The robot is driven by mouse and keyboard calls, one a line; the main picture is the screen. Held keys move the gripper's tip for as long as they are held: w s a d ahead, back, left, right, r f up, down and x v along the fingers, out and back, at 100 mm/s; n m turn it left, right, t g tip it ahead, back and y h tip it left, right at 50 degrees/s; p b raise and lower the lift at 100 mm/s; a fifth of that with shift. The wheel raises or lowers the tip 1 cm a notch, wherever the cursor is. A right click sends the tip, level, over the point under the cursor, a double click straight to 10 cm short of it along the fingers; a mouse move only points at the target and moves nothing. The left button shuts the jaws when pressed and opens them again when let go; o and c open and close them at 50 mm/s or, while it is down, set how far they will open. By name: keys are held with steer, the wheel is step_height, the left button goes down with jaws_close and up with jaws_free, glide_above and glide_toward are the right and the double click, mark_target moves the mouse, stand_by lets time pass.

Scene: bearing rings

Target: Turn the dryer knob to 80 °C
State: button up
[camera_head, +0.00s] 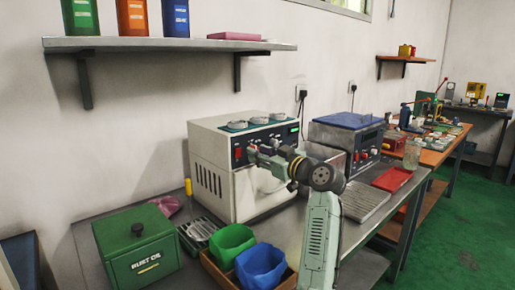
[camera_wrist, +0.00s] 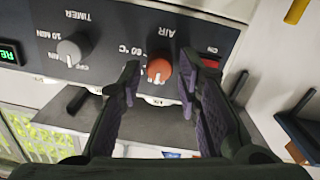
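The dryer (camera_head: 222,180) is a cream box with a dark front panel on the bench, with round pieces on its top. In the wrist view its panel (camera_wrist: 110,30) appears upside down. The orange-red knob (camera_wrist: 159,70) with a pale pointer line sits under the AIR label, beside a °C marking; its exact setting is too small to read surely. My gripper (camera_wrist: 160,82) is open, with one dark finger on each side of the knob in the picture. Contact cannot be told. In the head view my gripper (camera_head: 258,154) is at the panel and hides the knob.
A grey TIMER knob (camera_wrist: 72,50) and a red switch (camera_wrist: 210,60) flank the knob. A blue-topped machine (camera_head: 348,135) stands to the right. Green (camera_head: 232,243) and blue (camera_head: 262,268) bins and a green rust oil box (camera_head: 138,245) are in front.

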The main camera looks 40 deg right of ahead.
steer(key=shift+w, duration=0.8)
steer(key=shift+c, duration=0.3)
jaws_close()
